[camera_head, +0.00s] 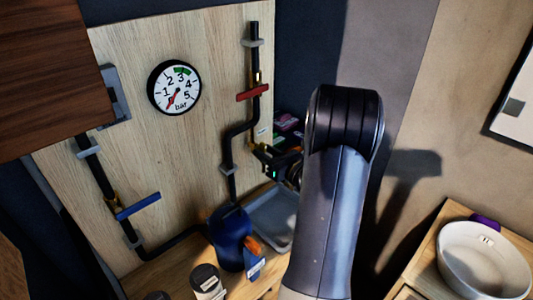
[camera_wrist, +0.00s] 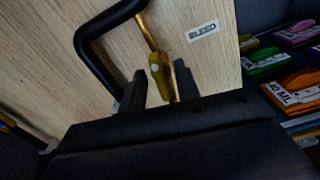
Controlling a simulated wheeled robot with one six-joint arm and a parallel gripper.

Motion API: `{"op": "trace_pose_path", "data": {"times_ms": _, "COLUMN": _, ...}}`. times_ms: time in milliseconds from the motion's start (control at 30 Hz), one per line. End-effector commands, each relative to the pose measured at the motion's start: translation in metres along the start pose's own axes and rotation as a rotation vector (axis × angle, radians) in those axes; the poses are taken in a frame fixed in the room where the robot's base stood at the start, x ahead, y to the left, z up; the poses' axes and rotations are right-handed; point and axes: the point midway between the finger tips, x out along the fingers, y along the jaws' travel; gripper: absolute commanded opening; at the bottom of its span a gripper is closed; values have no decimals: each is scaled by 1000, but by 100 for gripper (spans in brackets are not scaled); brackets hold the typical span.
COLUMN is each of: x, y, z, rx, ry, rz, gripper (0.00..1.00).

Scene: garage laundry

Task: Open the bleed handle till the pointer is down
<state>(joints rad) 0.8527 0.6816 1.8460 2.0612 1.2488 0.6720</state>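The round gauge (camera_head: 174,87) is on the wooden board in the head view. Its red pointer is turned down and left, below the 1. The yellow bleed handle (camera_wrist: 157,76) is in the wrist view beside a BLEED label (camera_wrist: 202,31), at the end of a black pipe. My gripper (camera_wrist: 160,90) has its two dark fingers on either side of the handle with a gap between them; firm contact does not show. In the head view my gripper is at the board's lower right, partly hidden by my arm, and the bleed handle is hard to make out.
A red handle (camera_head: 253,92) is on the right pipe and a blue handle (camera_head: 138,206) on the left pipe. A blue jug (camera_head: 231,238), a grey tray (camera_head: 272,218) and a jar (camera_head: 207,281) stand below. A white bowl (camera_head: 484,262) is far right.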

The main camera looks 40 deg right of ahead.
Motion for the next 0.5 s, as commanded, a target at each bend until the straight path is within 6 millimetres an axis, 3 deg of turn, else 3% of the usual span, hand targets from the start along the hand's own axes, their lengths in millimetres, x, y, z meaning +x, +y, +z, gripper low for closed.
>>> {"op": "trace_pose_path", "data": {"times_ms": 300, "x": -3, "y": 0, "z": 0, "rx": 0, "ry": -1, "rz": -1, "gripper": 33}}
{"op": "trace_pose_path", "data": {"times_ms": 500, "x": -32, "y": -1, "z": -1, "rx": -1, "ry": -1, "rz": -5, "gripper": 33}}
